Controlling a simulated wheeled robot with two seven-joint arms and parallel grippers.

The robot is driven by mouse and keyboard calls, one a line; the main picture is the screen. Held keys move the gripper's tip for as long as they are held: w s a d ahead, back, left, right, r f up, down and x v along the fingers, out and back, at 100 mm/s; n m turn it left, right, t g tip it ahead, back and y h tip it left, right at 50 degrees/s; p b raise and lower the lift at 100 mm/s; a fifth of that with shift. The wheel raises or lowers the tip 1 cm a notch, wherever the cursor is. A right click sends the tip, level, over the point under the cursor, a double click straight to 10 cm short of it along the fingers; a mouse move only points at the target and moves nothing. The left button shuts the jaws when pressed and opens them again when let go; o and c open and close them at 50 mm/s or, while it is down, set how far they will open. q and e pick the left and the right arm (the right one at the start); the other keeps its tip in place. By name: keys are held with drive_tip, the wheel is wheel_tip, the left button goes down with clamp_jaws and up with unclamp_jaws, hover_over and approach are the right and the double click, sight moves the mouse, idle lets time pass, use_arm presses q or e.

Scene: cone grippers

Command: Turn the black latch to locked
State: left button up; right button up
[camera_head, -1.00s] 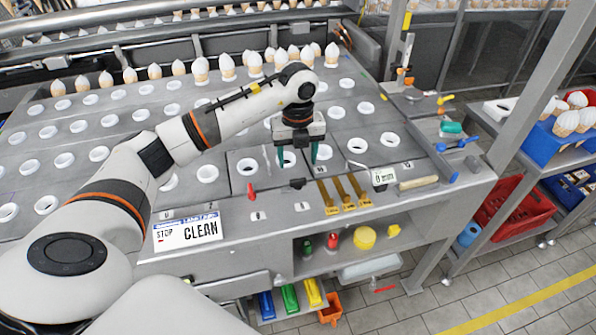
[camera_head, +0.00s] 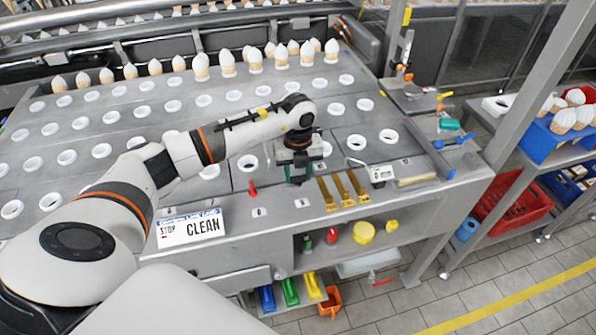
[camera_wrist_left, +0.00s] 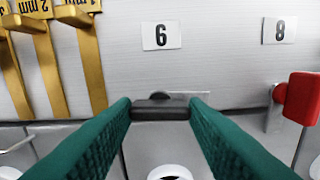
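The black latch (camera_wrist_left: 160,107) is a short dark bar at the edge of the grey panel, below the tag marked 6 in the left wrist view. It lies crosswise in that view, with a rounded dark piece behind its middle. My left gripper (camera_wrist_left: 160,110) has its green fingers at the two ends of the bar, and they appear to touch it. In the head view the left gripper (camera_head: 297,181) is low over the front of the table and mostly hides the latch. My right gripper is not in view.
A red handle (camera_wrist_left: 299,98) stands beside the latch, near tag 8. Yellow gauges (camera_head: 344,190) are on the opposite side. White-ringed holes (camera_head: 248,163) lie behind. A shelf with bottles (camera_head: 332,236) is below.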

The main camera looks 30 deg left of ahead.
use_arm(q)
drive_tip(key=shift+m, duration=0.3)
drive_tip(key=shift+c, duration=0.4)
drive_tip(key=shift+f+m+b, duration=0.1)
drive_tip(key=shift+m+b, duration=1.1)
drive_tip(key=m+b, duration=0.3)
drive_tip(key=m, duration=0.2)
drive_tip(key=shift+b, duration=0.3)
drive_tip(key=m+b, duration=0.2)
drive_tip(key=m, duration=0.2)
drive_tip(key=shift+m+b, duration=0.35)
drive_tip(key=shift+m, duration=0.05)
drive_tip(key=shift+r+m+b, duration=0.2)
drive_tip(key=shift+m+b, duration=0.65)
drive_tip(key=shift+m, duration=1.05)
drive_tip(key=o, duration=1)
